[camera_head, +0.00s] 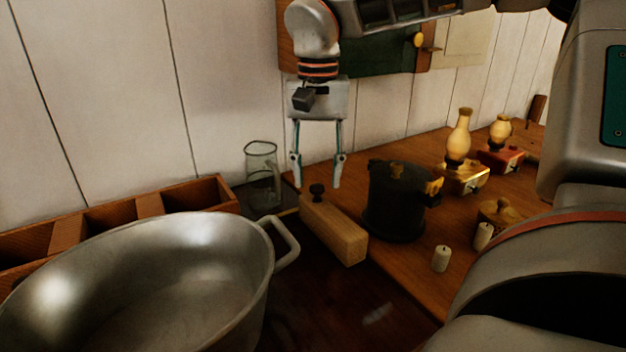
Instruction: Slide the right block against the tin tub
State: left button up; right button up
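The tin tub (255,295) is a large oval metal basin at the lower left, with a loop handle on its right side. The block (335,232) is a long pale wooden piece with a dark knob near its far end. It lies just right of the tub handle, with a narrow dark gap between them in the picture. My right gripper (317,184) points down over the block's far end. Its two fingers are apart, on either side of the knob in the picture, with nothing held. I cannot tell its exact height over the knob. My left gripper is out of view.
A black lidded pot (392,210) stands close right of the block. A glass jug (262,178) stands behind, beside a wooden divided box (150,203). Two candles (440,259), a small lidded pot (498,214) and two lamps (459,140) are further right. Dark surface in front is clear.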

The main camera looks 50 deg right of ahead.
jog(key=shift+f, duration=0.75)
grip_shut()
